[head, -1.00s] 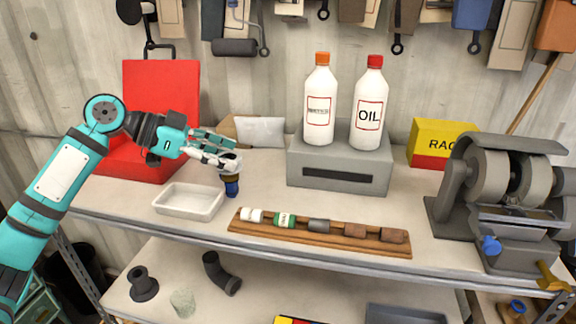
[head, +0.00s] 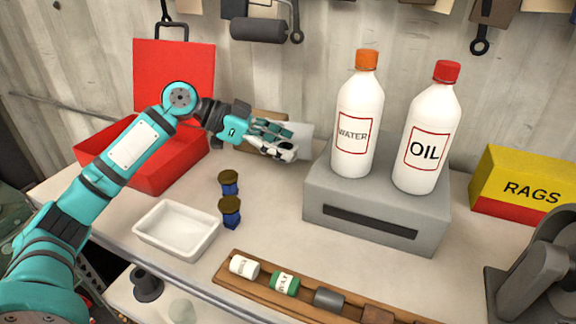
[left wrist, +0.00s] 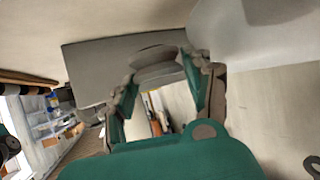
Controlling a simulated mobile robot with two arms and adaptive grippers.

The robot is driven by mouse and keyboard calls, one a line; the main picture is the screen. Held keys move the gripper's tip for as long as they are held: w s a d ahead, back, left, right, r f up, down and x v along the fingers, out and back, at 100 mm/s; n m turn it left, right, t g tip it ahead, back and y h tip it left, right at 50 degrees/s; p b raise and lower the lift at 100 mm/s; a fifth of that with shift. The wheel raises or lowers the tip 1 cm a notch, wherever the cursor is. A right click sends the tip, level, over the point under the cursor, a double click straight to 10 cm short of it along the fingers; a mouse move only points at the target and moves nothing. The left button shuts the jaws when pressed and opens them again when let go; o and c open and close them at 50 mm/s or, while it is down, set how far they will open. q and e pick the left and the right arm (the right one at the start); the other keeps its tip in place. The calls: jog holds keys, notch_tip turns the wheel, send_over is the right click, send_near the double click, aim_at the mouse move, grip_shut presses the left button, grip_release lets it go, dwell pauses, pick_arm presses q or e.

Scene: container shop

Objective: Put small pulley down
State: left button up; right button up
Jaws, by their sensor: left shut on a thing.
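My left gripper (head: 287,152) is above the back of the bench, just left of the grey block that carries the bottles. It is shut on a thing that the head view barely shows. In the left wrist view a grey round, disc-like piece (left wrist: 157,62) sits between the fingertips; I take it for the small pulley. The fingers hide part of it, and I cannot tell whether it touches the bench. My right gripper is in neither view.
Two blue pieces with brown tops (head: 229,182) stand beside a white tray (head: 150,247). A red toolbox (head: 180,170) is open at left. The grey block (head: 375,210) holds water (head: 357,115) and oil (head: 428,130) bottles. A wooden rack (head: 235,283) lies in front.

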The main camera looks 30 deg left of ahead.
aim_at(282, 177)
pick_arm(q)
jog(key=shift+w+f, duration=0.1)
jog(key=shift+f, duration=0.75)
jog(key=shift+w+f+p, duration=0.15)
jog(key=shift+f+p, duration=0.3)
jog(key=shift+f, duration=0.3)
notch_tip(282, 177, down, 2)
jog(key=shift+f, duration=0.2)
jog(key=o, duration=1.2)
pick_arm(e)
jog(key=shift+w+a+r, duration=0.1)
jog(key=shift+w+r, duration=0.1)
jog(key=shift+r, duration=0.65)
